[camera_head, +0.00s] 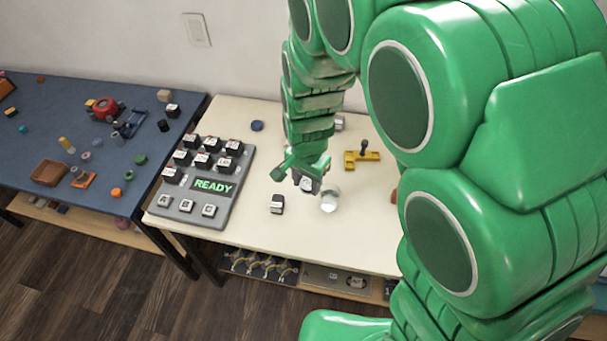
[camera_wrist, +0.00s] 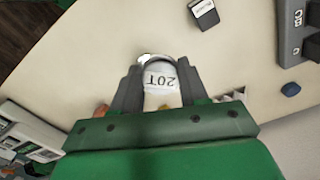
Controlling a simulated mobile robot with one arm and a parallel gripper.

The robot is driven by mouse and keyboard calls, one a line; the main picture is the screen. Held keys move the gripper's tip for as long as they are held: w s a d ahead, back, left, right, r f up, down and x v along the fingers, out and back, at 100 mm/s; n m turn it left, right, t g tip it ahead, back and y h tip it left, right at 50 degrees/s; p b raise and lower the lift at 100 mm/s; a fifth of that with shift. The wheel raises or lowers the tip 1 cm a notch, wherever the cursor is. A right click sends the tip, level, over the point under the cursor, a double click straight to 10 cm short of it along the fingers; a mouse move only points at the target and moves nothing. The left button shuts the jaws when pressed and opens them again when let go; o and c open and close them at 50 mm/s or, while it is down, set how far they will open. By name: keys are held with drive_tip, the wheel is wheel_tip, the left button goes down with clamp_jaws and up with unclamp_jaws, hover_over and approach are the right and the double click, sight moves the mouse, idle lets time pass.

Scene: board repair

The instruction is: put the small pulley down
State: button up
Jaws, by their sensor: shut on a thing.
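The small pulley (camera_wrist: 161,80), pale with a dark "20T" label, is between the two grey fingers of my gripper (camera_wrist: 160,85) in the wrist view. The fingers are shut on its sides. In the head view my gripper (camera_head: 305,180) hangs over the cream table (camera_head: 240,240), right of the keypad board. The pulley (camera_head: 307,185) shows only as a small pale and dark patch there, mostly hidden by the fingers. I cannot tell whether it touches the table.
A round silver piece (camera_head: 329,201) and a black key block (camera_head: 277,204) stand close to my gripper. The grey READY board (camera_head: 240,175) is at left, a blue disc (camera_head: 257,126) at the back, a yellow fixture (camera_head: 361,157) at right. The front of the table is clear.

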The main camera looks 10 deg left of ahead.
drive_tip(key=shift+s+d+r, duration=0.2)
drive_tip(key=shift+s, duration=0.15)
